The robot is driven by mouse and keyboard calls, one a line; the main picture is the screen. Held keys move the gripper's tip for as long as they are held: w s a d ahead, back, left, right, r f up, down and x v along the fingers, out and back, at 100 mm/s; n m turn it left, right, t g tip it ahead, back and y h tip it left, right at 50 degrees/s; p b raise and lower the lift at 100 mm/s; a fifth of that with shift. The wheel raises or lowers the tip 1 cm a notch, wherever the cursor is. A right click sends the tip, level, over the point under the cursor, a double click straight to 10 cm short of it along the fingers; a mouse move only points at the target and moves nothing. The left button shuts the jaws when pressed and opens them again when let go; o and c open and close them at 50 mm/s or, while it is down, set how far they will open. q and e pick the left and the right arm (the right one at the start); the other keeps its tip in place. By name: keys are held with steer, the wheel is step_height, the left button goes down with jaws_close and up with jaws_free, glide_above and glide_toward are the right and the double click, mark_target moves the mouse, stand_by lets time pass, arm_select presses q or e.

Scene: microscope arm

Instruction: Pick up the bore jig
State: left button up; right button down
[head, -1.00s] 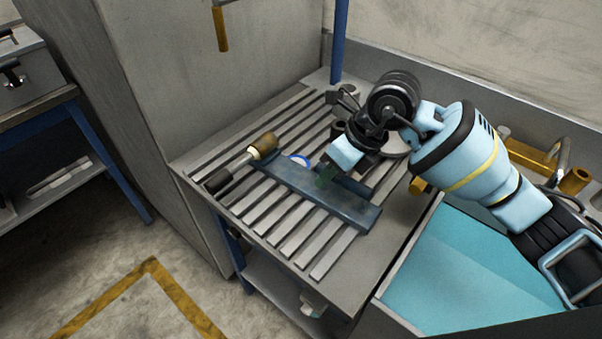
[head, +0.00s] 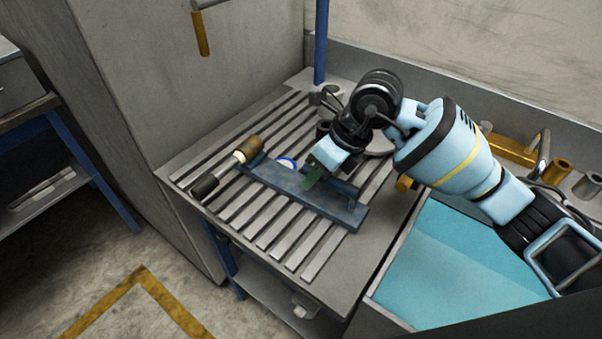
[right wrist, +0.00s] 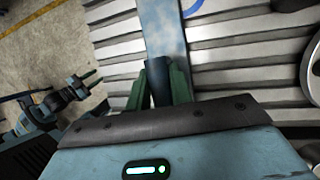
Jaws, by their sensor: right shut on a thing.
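A long blue-grey metal piece, which I take to be the bore jig (head: 338,209), lies on the slatted bench top (head: 290,262) in the head view. My right gripper (head: 313,178) reaches down to its middle from the right. In the right wrist view, the green fingers of my right gripper (right wrist: 158,88) are shut on the jig (right wrist: 165,35), which runs away between them. The fingers and palm hide the near part. My left gripper (right wrist: 88,78) shows only in the right wrist view, at far left, with two small fingers apart and nothing between them.
Dark cylindrical parts stand behind my gripper. A teal-lined bin (head: 450,260) is at the right.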

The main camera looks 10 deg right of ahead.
steer(key=shift+r, duration=0.65)
step_height(320, 180, up, 3)
steer(key=shift+f, duration=0.1)
arm_select(q)
steer(key=shift+s+f, duration=0.1)
arm_select(e)
steer(key=s+a+r, duration=0.1)
steer(key=s+a, duration=0.2)
steer(key=s, duration=1.2)
steer(key=shift+s, duration=0.4)
steer(key=shift+w, duration=0.1)
